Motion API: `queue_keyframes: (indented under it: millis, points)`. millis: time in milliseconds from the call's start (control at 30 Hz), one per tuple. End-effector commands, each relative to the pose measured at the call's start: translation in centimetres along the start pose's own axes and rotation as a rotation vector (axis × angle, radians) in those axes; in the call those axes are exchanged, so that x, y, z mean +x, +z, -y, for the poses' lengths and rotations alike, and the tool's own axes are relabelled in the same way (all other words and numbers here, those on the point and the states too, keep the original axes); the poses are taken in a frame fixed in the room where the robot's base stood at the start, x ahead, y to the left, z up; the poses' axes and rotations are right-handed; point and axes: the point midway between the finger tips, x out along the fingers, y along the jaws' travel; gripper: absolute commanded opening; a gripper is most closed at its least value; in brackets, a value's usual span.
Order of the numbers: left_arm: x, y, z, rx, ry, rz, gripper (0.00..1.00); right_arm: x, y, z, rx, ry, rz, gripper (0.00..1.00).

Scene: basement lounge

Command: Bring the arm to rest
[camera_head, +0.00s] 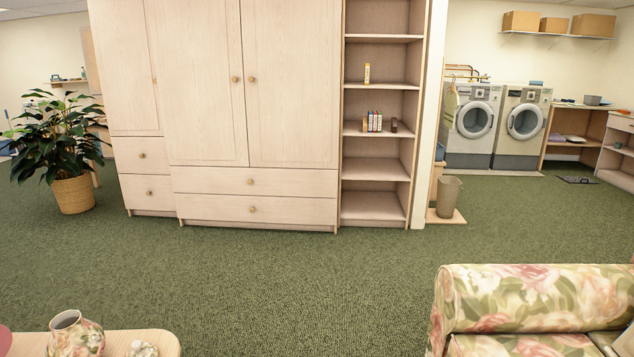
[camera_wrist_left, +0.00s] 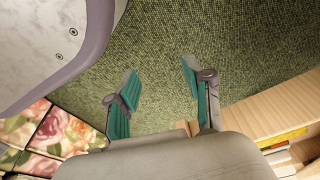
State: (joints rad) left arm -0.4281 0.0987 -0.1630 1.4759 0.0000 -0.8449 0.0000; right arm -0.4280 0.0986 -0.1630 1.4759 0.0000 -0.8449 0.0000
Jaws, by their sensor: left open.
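My left gripper (camera_wrist_left: 157,92) shows in the left wrist view, with its two teal-padded fingers spread apart. Nothing is between the fingers; green carpet (camera_wrist_left: 150,60) lies beyond them. Neither of my arms shows in the head view, and my right gripper is in neither view.
In the head view a pale wood wardrobe (camera_head: 250,130) and open shelf (camera_head: 375,203) stand ahead. A potted plant (camera_head: 75,195) is at left, a floral sofa (camera_head: 540,300) at lower right, and a table (camera_head: 140,340) with a floral vase (camera_head: 75,335) at lower left. Carpet between is clear.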

Motion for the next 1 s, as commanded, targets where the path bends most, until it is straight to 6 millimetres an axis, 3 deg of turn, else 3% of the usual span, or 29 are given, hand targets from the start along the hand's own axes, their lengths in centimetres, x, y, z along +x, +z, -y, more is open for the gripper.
queue_keyframes:
  millis: [33, 300, 500, 633, 833, 933, 1000]
  points:
    - [-2.0, 1.0, 0.0, 0.002, 0.002, 0.019, 0.51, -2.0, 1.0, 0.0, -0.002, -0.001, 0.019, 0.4]
    - [-4.5, 8.9, -0.2, 0.015, 0.007, 0.073, 0.51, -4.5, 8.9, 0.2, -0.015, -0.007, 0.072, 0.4]
    - [-6.7, 13.5, -0.1, 0.022, 0.009, 0.096, 0.51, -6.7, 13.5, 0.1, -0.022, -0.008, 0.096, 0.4]
    - [-7.0, 14.8, -0.1, 0.024, 0.009, 0.1, 0.51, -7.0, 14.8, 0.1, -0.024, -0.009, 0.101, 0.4]
    - [-6.8, 15.1, -0.1, 0.025, 0.009, 0.101, 0.51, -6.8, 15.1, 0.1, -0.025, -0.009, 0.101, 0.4]
    - [-6.5, 14.6, -0.1, 0.025, 0.009, 0.09, 0.51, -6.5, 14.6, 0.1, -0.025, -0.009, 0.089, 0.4]
    - [-5.7, 13.2, -0.1, 0.025, 0.009, 0.059, 0.51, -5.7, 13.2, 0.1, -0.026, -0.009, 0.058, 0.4]
